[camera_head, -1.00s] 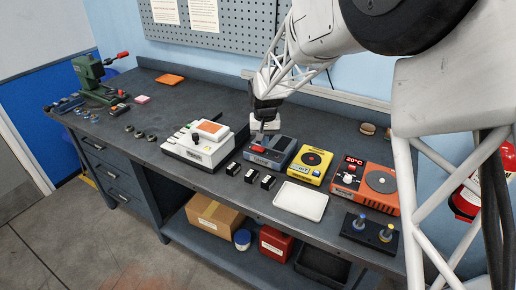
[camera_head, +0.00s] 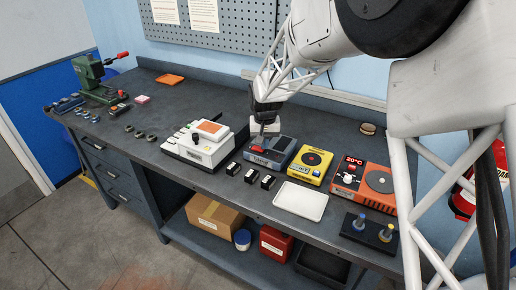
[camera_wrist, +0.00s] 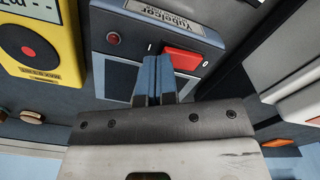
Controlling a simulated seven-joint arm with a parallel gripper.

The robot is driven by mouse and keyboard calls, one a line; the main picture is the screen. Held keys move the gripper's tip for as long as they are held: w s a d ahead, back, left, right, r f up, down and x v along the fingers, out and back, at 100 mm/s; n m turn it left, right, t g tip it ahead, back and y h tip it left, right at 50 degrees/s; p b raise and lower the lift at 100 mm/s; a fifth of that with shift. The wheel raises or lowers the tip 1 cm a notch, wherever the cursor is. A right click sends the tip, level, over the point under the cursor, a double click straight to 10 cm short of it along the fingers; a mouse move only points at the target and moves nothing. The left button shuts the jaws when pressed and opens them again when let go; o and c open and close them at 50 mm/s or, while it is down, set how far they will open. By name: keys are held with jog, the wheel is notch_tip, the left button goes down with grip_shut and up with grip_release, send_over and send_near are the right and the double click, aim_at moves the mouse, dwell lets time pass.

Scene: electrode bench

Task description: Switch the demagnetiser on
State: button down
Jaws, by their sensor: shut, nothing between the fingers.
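A grey-blue box, apparently the demagnetiser (camera_head: 281,144), stands on the bench between a white machine and a yellow unit. In the wrist view its front (camera_wrist: 120,68) carries a red rocker switch (camera_wrist: 184,59), marked I at its left end, and a dark red round lamp (camera_wrist: 113,39). My gripper (camera_wrist: 159,60) is shut and empty. Its fingertips are at the I end of the switch; I cannot tell whether they touch it. In the head view my gripper (camera_head: 262,134) is over the switch side of the box.
The yellow unit (camera_head: 309,164) and an orange hot plate (camera_head: 362,186) stand to the right, the white machine (camera_head: 197,146) to the left. Several small black blocks (camera_head: 250,175) and a white tray (camera_head: 300,201) lie in front. The bench (camera_head: 190,93) is clear behind the white machine.

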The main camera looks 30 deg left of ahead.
jog(key=shift+f, duration=0.55)
dwell(0.5)
jog(key=shift+r, duration=3.05)
